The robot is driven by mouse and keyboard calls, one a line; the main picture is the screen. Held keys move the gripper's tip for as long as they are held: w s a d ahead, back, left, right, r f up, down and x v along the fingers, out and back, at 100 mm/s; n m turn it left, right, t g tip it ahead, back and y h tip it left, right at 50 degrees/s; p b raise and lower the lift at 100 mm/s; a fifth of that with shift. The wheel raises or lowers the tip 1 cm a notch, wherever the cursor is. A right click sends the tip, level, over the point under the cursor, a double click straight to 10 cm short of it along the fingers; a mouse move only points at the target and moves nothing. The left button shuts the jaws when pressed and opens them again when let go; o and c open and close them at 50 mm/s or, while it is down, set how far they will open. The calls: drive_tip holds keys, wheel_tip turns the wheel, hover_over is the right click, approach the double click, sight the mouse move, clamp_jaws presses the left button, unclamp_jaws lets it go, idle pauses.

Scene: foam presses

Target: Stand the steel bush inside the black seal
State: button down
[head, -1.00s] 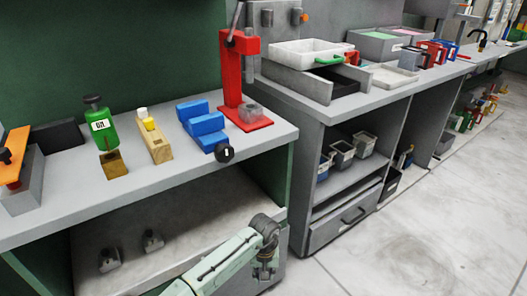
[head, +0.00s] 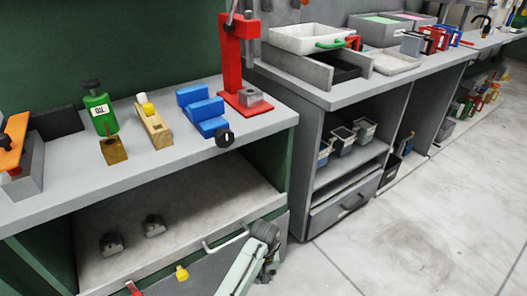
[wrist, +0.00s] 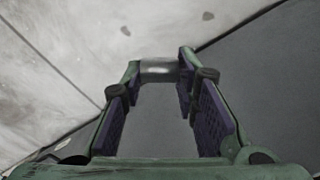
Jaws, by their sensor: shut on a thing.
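The steel bush (wrist: 160,70) shows in the wrist view as a short, shiny grey cylinder between my fingertips. My gripper (wrist: 160,77) is shut on it, with one dark-padded finger on each side. The bush is held clear of the grey surface behind it. In the head view my arm hangs low in front of the left bench, at the bottom centre. The gripper end is small and partly hidden there, and I cannot make out the bush. I cannot pick out the black seal in either view.
The left bench (head: 60,200) carries a green oil bottle (head: 100,112), a wooden block (head: 154,128), a blue vise (head: 203,112) and a red press (head: 240,60). The right bench holds a white tray (head: 312,38). Open floor (head: 420,220) lies at the right.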

drive_tip(key=shift+s+a+f, duration=0.25)
drive_tip(key=shift+s+f, duration=0.15)
drive_tip(key=shift+s, duration=0.1)
idle(0.4)
drive_tip(key=shift+d, duration=0.1)
drive_tip(key=shift+a, duration=0.2)
idle(0.4)
drive_tip(key=shift+d, duration=0.1)
